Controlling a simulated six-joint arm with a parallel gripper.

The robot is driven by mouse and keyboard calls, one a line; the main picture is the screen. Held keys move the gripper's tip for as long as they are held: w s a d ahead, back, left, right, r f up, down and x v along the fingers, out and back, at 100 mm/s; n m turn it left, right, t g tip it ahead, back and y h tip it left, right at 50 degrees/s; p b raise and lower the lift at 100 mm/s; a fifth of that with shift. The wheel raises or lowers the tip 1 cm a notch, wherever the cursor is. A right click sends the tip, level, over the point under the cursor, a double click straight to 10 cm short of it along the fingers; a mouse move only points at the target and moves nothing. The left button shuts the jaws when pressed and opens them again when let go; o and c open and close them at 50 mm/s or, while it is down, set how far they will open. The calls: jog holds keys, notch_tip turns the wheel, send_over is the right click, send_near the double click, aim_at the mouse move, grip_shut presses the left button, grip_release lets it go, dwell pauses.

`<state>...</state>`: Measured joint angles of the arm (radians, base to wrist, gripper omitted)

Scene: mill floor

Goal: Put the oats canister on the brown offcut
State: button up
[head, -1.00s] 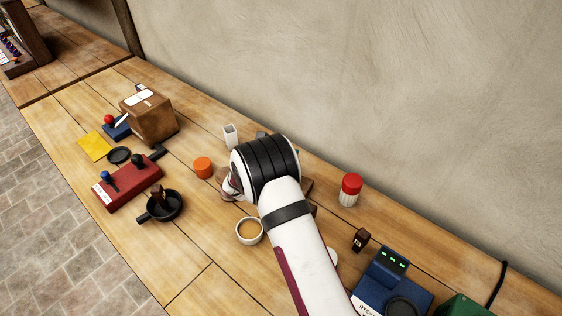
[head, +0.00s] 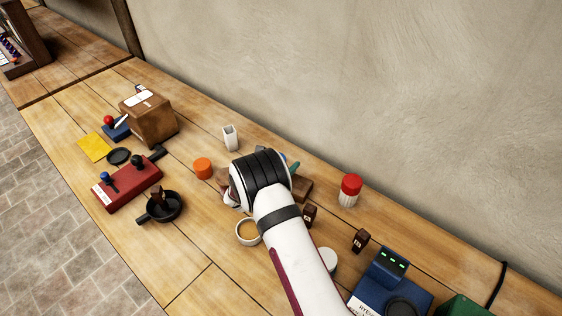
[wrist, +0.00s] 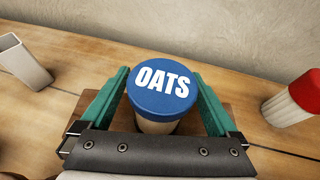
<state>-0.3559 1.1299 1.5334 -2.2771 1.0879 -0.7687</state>
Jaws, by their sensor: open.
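The oats canister (wrist: 162,92), pale with a blue lid lettered OATS, stands upright between the green fingers of my gripper (wrist: 160,76) in the wrist view. The fingers are open, one on each side of it; I cannot tell whether either touches. The brown offcut (head: 303,189) lies beside my wrist in the head view, partly covered by it. Brown wood shows around the canister's lower part in the wrist view, but the canister's base is hidden, so I cannot tell whether it rests on the offcut.
A red-capped shaker (head: 350,190) stands to the right and a white open holder (head: 230,138) behind to the left. A cup (head: 248,231), an orange cylinder (head: 203,168) and small dark blocks (head: 361,240) are nearby. The wall runs along the bench's back.

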jog(key=shift+s+a+r, duration=0.2)
jog(key=shift+r, duration=0.05)
jog(key=v, duration=1.1)
jog(key=s+d+r+m+g+h, duration=0.3)
jog(key=s+d+r+m, duration=0.3)
jog(key=d, duration=0.3)
jog(key=s+d+r+m+g+y, duration=0.1)
jog(key=s+d+r+m+g, duration=0.25)
jog(key=s+m, duration=0.45)
jog(key=s+d+r+m+g+y, duration=0.1)
jog(key=s+d+r+m+g, duration=0.1)
jog(key=s+d+m+g, duration=0.45)
jog(key=s+a+r+m+t+y, duration=0.1)
jog(key=s+a+m+y, duration=0.9)
jog(key=s+a+m, duration=0.2)
jog(key=s+m, duration=0.2)
jog(key=s, duration=0.2)
jog(key=shift+s+a+r+m, duration=0.25)
jog(key=shift+r+m, duration=0.05)
jog(key=shift+m, duration=0.05)
